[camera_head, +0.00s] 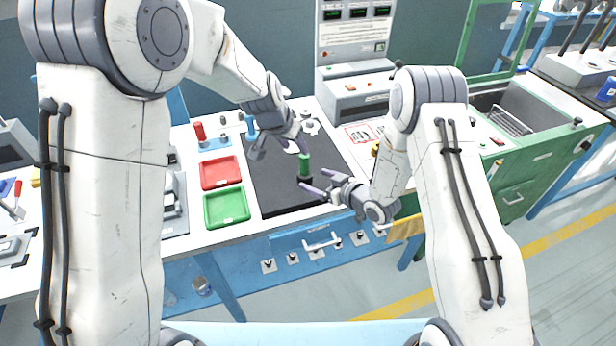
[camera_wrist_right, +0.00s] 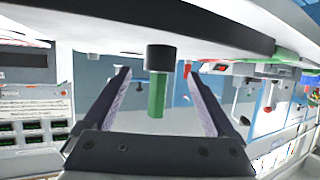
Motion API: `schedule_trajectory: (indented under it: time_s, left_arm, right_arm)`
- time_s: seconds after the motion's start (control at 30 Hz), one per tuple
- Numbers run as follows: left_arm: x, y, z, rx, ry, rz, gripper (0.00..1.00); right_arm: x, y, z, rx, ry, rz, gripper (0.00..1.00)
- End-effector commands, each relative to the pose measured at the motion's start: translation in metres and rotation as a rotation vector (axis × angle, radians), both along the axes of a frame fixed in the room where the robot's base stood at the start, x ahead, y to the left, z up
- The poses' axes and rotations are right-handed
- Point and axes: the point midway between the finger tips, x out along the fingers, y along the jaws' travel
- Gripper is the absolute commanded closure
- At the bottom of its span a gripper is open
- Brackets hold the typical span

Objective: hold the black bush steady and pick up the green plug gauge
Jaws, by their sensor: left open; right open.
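The green plug gauge (camera_head: 305,162) stands upright in the black bush (camera_head: 304,180) on the dark mat (camera_head: 276,196). The right wrist view looks upside down, with the black bush (camera_wrist_right: 160,57) at the top and the green plug gauge (camera_wrist_right: 157,96) below it. My right gripper (camera_head: 312,178) is open at the bush, its fingers apart. In the wrist view, gauge and bush appear between these fingers, with gaps on both sides. My left gripper (camera_head: 281,150) is open and empty above the mat, just up and left of the gauge.
A red tray (camera_head: 220,186) and a green tray (camera_head: 228,219) lie left of the mat. A red-handled piece (camera_head: 199,132) stands behind the red tray. A grey instrument box (camera_head: 355,98) stands behind the mat at right. The mat's front left is clear.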

Motion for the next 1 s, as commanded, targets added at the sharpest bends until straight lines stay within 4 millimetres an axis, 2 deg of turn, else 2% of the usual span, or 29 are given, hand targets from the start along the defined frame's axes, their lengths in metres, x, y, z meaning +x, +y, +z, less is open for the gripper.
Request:
schedule_trajectory:
  time_s: [0.1,0.33,0.73,0.77,0.9,1.0]
  left_arm:
    - [0.0,0.0,0.0,0.0,0.0,0.0,0.5]
    - [0.0,0.0,0.0,0.0,0.0,0.0,0.5]
    - [0.0,0.0,0.0,0.0,0.0,0.0,0.5]
    - [0.0,0.0,0.0,0.0,0.0,0.0,0.5]
    - [0.0,0.0,0.0,0.0,0.0,0.0,0.5]
    - [0.0,0.0,0.0,0.0,0.0,0.0,0.5]
  right_arm:
    - [0.015,0.015,-0.009,-0.001,0.0,0.004,0.09]
    - [0.036,0.032,-0.02,0.0,0.0,0.001,0.09]
    - [0.042,0.037,-0.023,-0.001,0.001,0.0,0.09]
    - [0.042,0.037,-0.023,-0.001,0.001,0.0,0.13]
    - [0.042,0.037,-0.023,-0.001,0.001,0.0,0.67]
    - [0.042,0.037,-0.023,-0.001,0.001,0.0,1.0]
